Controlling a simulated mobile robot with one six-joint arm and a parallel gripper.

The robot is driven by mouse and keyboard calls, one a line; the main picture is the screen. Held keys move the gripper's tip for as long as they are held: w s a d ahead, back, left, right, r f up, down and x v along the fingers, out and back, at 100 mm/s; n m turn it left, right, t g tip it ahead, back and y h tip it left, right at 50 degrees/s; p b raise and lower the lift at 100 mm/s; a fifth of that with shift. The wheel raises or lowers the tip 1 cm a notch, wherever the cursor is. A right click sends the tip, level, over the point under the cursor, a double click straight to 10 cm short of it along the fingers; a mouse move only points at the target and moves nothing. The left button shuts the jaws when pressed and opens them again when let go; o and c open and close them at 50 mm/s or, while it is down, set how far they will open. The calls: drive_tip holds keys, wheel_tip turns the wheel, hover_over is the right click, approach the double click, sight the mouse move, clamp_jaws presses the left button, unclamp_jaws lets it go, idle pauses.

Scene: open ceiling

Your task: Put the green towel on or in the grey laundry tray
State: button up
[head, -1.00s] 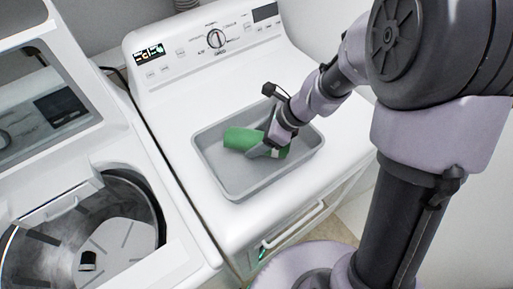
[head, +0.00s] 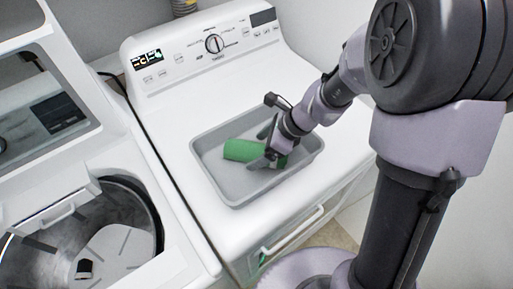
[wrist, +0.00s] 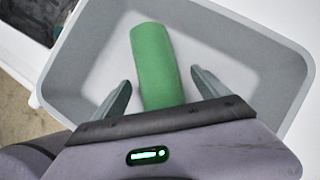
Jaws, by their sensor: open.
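The green towel (head: 243,150) is a rolled cylinder lying inside the grey laundry tray (head: 236,193). The wrist view shows the towel (wrist: 155,62) on the tray's floor, with the tray's rim (wrist: 262,32) around it. My gripper (head: 272,142) is over the right part of the tray. In the wrist view my gripper (wrist: 162,90) is open, with one finger on each side of the towel and a visible gap between each finger and the towel. The towel's near end is hidden behind the gripper body.
The tray stands on top of a white dryer (head: 180,105) with a control panel at its back. An open top-loading washer (head: 120,235) stands to the left. The dryer top is clear around the tray.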

drive_tip(key=p+v, duration=0.3)
drive_tip(key=v, duration=0.7)
drive_tip(key=shift+r, duration=0.15)
drive_tip(key=s+d+r+n+t+h, duration=0.2)
drive_tip(key=s+r+n+t+h, duration=0.2)
drive_tip(key=s+r+n, duration=0.9)
drive_tip(key=s+n, duration=0.2)
drive_tip(key=n, duration=0.2)
drive_tip(key=shift+s+r, duration=0.3)
drive_tip(key=shift+r, duration=0.05)
drive_tip(key=shift+d, duration=0.1)
